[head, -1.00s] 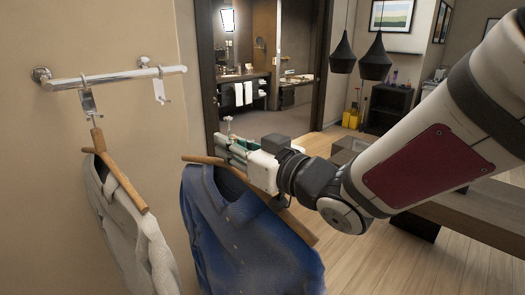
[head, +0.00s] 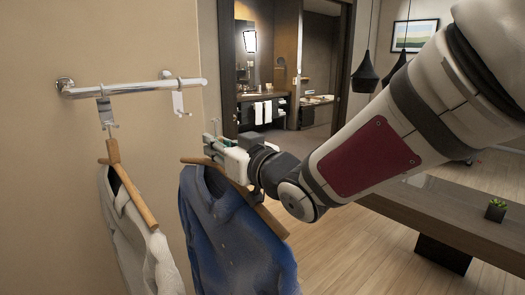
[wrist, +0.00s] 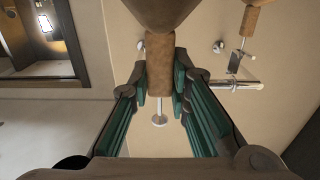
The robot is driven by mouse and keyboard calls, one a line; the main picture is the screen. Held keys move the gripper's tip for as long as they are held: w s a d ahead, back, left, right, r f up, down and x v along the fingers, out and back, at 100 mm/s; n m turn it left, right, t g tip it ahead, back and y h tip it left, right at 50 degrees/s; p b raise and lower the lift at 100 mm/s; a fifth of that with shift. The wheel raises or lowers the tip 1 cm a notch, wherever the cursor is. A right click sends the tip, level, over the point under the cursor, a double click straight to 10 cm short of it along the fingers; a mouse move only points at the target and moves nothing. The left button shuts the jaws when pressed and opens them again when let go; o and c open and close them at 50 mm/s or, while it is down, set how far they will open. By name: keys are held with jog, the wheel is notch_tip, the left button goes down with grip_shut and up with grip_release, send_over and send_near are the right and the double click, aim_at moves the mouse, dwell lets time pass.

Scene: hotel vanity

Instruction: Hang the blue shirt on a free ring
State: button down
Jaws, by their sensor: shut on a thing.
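The blue shirt (head: 232,235) hangs from a wooden hanger (head: 270,222). My gripper (head: 213,145) is shut on this hanger's neck, below and a little right of the rail's right end. In the wrist view the teal fingers (wrist: 160,85) flank the wooden neck (wrist: 159,78), and a metal stem with a round end (wrist: 159,119) sticks out past it. The free ring (head: 180,101) is an empty metal holder near the right end of the wall rail (head: 135,88). The left ring (head: 106,112) carries another hanger. The blue shirt's hook is apart from the rail.
A light grey shirt (head: 135,240) on a wooden hanger (head: 130,182) hangs left of the blue shirt, close to it. Wood floor lies open between.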

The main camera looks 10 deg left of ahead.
jog(key=b, duration=0.4)
send_over(198, 162)
jog(key=shift+w+a, duration=0.2)
jog(key=shift+w, duration=0.05)
jog(key=shift+w+a, duration=0.3)
jog(key=shift+a, duration=0.15)
jog(key=shift+r, duration=0.1)
jog(key=shift+w+a+b, duration=0.15)
jog(key=shift+b, duration=0.35)
jog(key=shift+b+x, duration=1.25)
jog(key=shift+x, duration=1.15)
dwell(2.5)
dwell(0.9)
